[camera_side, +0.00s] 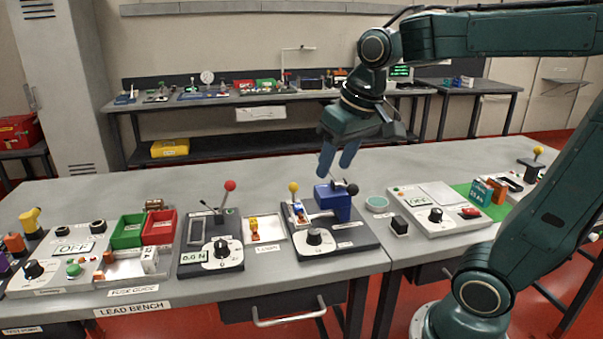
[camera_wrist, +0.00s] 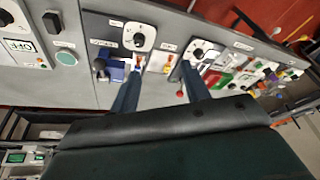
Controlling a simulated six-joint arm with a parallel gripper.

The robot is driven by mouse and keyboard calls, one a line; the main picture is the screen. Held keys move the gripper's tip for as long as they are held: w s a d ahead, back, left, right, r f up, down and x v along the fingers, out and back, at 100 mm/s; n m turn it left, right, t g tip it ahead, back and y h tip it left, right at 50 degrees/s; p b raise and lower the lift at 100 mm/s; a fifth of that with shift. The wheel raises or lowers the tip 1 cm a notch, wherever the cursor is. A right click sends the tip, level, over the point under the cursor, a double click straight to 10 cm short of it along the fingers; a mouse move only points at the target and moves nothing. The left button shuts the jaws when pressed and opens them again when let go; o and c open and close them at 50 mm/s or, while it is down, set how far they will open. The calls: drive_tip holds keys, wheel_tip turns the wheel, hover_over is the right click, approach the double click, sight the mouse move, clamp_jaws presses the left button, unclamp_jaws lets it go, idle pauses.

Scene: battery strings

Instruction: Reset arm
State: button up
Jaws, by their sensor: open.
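My gripper (camera_side: 339,160) hangs above the bench behind the blue press-like fixture, with its blue-grey fingers pointing down. In the wrist view my gripper's two fingers (camera_wrist: 160,92) are spread apart with nothing between them. The blue fixture (camera_side: 336,203) stands on a dark base with a yellow-knobbed lever (camera_side: 293,188) and a dial (camera_side: 314,236). It also shows in the wrist view (camera_wrist: 116,72), beyond the left finger. A small tray (camera_side: 266,222) left of this base holds an orange and yellow piece (camera_side: 254,229).
A red-knobbed lever (camera_side: 230,186) stands up on the unit reading 0.0 N. Green (camera_side: 127,232) and red (camera_side: 159,227) bins sit further left. An OFF panel (camera_side: 436,208) lies to the right. The bench's rear strip (camera_side: 130,190) is mostly clear.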

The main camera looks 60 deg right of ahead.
drive_tip(key=s+a+f+n+t, duration=0.1)
drive_tip(key=s+a+f+n, duration=0.2)
drive_tip(key=s, duration=0.7)
drive_tip(key=shift+a+f+t+y, duration=0.3)
drive_tip(key=shift+a+t, duration=0.05)
drive_tip(key=shift+t, duration=0.05)
